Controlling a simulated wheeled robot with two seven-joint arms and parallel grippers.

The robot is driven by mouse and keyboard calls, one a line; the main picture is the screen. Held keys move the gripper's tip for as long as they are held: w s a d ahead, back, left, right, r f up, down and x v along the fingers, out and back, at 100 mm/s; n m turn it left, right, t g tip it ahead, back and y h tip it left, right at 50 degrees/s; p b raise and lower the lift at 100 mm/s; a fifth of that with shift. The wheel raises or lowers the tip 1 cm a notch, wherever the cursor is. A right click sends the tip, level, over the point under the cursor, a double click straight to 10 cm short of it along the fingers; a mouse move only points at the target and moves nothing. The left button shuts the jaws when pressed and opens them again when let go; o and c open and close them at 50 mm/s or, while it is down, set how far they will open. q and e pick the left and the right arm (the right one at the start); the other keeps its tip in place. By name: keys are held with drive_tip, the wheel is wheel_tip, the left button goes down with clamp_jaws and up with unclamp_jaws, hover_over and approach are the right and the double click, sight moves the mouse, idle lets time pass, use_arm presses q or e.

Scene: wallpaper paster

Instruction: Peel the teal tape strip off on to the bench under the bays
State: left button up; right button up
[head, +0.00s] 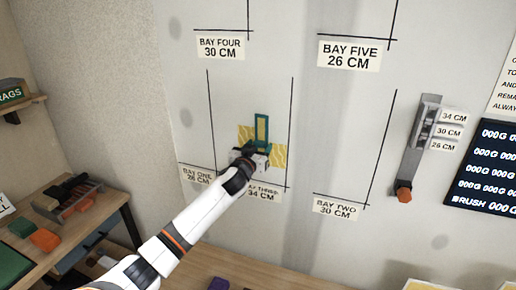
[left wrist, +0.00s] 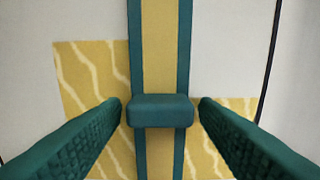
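The teal tape strip (head: 257,128) is upright on the wall over a yellow patterned wallpaper piece (head: 279,156), above the bay three label. In the left wrist view the strip (left wrist: 185,50) shows as two teal edges with a yellow middle, and a teal block-like tab (left wrist: 161,111) crosses it. My left gripper (head: 255,150) is at the strip's lower part. In the left wrist view its fingers (left wrist: 160,106) are apart, one on each side of the tab, with a narrow gap at each side. The wooden bench (head: 285,284) is below the bays.
A purple object (head: 219,284) lies on the bench. A side table (head: 65,238) at left holds a tool tray (head: 75,200) and an orange block (head: 45,239). A grey holder (head: 418,135) with an orange end is on the wall at right.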

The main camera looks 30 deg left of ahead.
sight(258, 147)
use_arm(q)
drive_tip(key=c, duration=0.8)
drive_tip(key=shift+s+d+f, duration=0.1)
drive_tip(key=shift+s, duration=0.05)
drive_tip(key=shift+p+v, duration=0.3)
drive_tip(key=shift+v, duration=0.45)
drive_tip(key=shift+s, duration=0.2)
drive_tip(key=shift+s, duration=0.15)
drive_tip(key=shift+s+d+p, duration=0.2)
drive_tip(key=shift+s+p, duration=0.1)
drive_tip(key=shift+s, duration=0.3)
drive_tip(key=shift+s, duration=0.25)
